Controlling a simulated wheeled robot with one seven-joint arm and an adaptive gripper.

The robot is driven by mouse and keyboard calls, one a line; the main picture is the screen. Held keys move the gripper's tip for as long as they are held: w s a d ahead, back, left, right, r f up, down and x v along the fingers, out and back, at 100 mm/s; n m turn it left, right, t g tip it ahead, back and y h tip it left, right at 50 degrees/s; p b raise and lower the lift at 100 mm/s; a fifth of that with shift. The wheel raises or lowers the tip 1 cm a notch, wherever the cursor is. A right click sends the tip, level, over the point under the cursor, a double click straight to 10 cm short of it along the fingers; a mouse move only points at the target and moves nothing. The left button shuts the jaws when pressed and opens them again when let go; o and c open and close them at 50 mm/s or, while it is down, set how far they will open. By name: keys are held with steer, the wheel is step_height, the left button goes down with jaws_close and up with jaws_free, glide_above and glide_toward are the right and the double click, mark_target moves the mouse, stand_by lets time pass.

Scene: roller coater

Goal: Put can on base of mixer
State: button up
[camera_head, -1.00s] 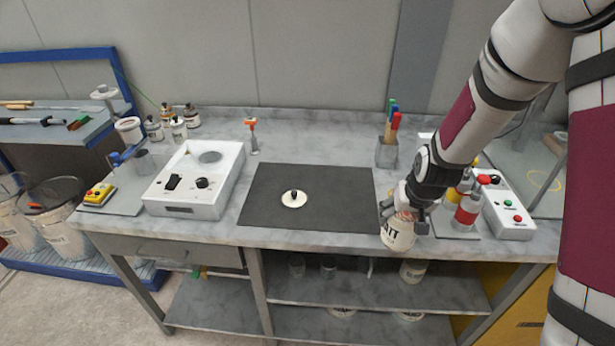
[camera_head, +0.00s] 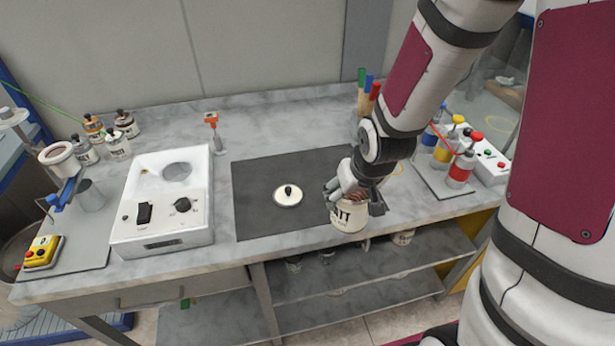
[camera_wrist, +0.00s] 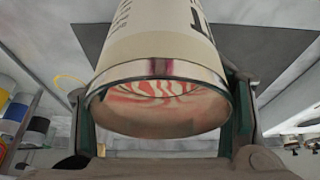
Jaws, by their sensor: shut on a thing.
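The can (camera_head: 348,217) is white with dark lettering. My gripper (camera_head: 354,196) is shut on it and holds it over the right front edge of the black mat. In the wrist view the can (camera_wrist: 160,45) sits between both fingers, with its metal-rimmed end towards the camera and red and white streaks in that end. A blue stand with a grey plate (camera_head: 85,255) and yellow button box is at the far left, and looks like the mixer and its base. A white box with knobs (camera_head: 163,205) stands beside it; I cannot tell for certain which is the mixer.
A white disc with a black knob (camera_head: 288,197) lies on the black mat (camera_head: 260,215). Several small bottles (camera_head: 115,146) stand at the back left. A small orange-topped tool (camera_head: 214,130) stands behind the mat. Coloured bottles (camera_head: 461,168) are at the right.

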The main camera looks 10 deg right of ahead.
steer(key=shift+w+a+f+p, duration=0.25)
steer(key=shift+w+a+f, duration=0.45)
steer(key=shift+w, duration=1.35)
steer(key=shift+w+a+f+p, duration=0.2)
steer(key=shift+w+a+f, duration=0.45)
steer(key=shift+w, duration=1.4)
steer(key=shift+w+a+f+p, duration=0.35)
steer(key=shift+w+f, duration=0.6)
steer(key=shift+w, duration=1.1)
steer(key=shift+f, duration=0.1)
steer(key=o, duration=1.6)
